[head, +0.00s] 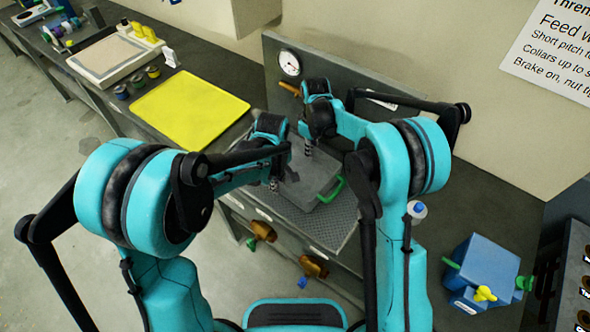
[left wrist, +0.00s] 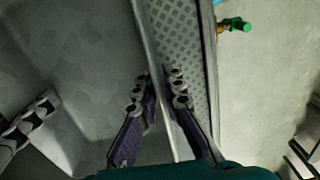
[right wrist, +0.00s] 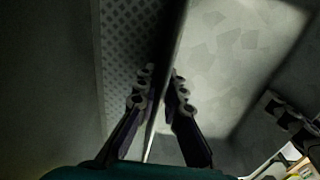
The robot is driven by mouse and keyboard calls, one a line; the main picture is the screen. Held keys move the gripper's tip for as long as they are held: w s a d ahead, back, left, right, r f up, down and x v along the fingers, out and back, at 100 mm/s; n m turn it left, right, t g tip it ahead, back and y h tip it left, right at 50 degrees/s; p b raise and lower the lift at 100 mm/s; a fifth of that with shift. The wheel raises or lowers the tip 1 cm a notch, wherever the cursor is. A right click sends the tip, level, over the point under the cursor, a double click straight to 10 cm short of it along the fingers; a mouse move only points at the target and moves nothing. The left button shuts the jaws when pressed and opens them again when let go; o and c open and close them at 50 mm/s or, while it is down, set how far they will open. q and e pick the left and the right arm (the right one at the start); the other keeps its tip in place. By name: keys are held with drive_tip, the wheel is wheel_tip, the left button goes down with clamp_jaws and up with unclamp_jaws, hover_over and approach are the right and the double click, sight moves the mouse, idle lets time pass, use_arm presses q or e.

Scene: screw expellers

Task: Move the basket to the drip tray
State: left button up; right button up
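The grey basket (head: 305,182) with a green handle (head: 332,191) is at the bench on a perforated metal deck (head: 335,222); I cannot tell if it touches it. My left gripper (head: 273,185) is at its near left side, and my right gripper (head: 308,150) at its far side. In the left wrist view, my left fingers (left wrist: 157,85) are close on both sides of a thin basket wall. In the right wrist view, my right fingers (right wrist: 162,82) pinch the opposite wall likewise. The flat yellow tray (head: 190,108), perhaps the drip tray, lies empty left of the basket.
A dial gauge (head: 289,63) sits on the panel behind. Small jars (head: 137,81) and a white-framed tray (head: 107,58) stand beyond the yellow tray. Brass-coloured fittings (head: 314,267) stick out at the front. A blue box (head: 482,275) with a yellow knob is at right.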

use_arm(q)
drive_tip(key=shift+f, duration=0.45)
use_arm(e)
drive_tip(key=shift+f, duration=0.45)
use_arm(q)
clamp_jaws()
use_arm(e)
clamp_jaws()
use_arm(q)
drive_tip(key=shift+r, duration=0.15)
use_arm(e)
drive_tip(key=shift+r, duration=0.15)
